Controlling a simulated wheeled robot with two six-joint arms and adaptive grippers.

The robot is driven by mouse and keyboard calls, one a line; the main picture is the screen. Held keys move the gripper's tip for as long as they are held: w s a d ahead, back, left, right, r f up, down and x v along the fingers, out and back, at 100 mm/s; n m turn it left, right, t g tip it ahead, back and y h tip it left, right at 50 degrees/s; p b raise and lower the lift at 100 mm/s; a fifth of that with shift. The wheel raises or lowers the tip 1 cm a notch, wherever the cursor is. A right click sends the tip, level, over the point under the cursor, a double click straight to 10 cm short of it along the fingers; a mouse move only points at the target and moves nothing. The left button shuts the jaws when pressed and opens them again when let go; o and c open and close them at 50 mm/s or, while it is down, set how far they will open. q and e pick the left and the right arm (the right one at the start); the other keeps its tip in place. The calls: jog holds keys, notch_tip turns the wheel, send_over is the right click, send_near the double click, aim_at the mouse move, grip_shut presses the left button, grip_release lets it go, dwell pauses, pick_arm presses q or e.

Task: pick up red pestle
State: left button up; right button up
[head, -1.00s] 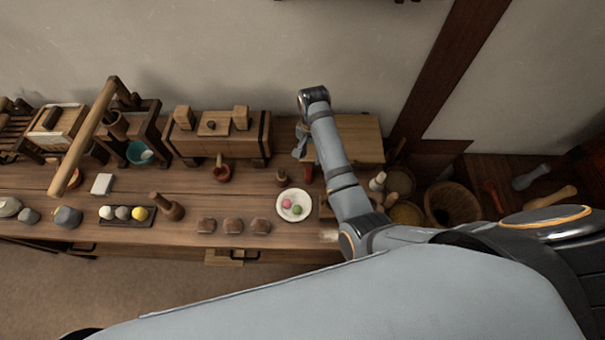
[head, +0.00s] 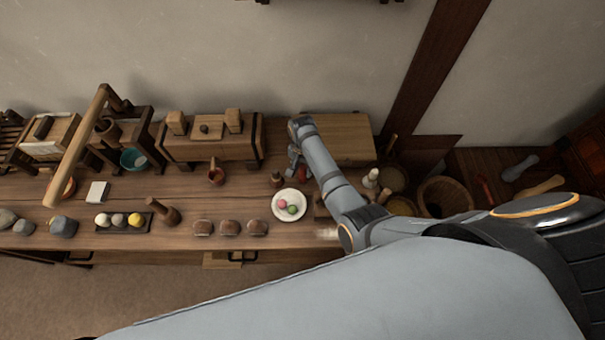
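My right gripper (head: 293,163) hangs over the back of the wooden table, in front of a light wooden box. Its fingers are small and partly turned away, so their opening is unclear. A small reddish-brown upright piece (head: 277,180) stands just left of and below it, apart in the picture. A dark red cup (head: 216,176) with a stick rising from it stands further left. A long red pestle-like piece (head: 485,190) lies at the far right, beyond the table, partly hidden behind my arm. I cannot tell which red piece is the pestle. My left gripper is not in view.
A white plate (head: 289,206) with a pink and a green ball lies below the gripper. The light wooden box (head: 341,139) stands behind it. Baskets and a wooden tub (head: 446,196) crowd the right. Three brown lumps (head: 230,228) line the front edge.

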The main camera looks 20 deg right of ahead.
jog(key=shift+f, duration=0.2)
grip_shut()
jog(key=shift+r, duration=0.2)
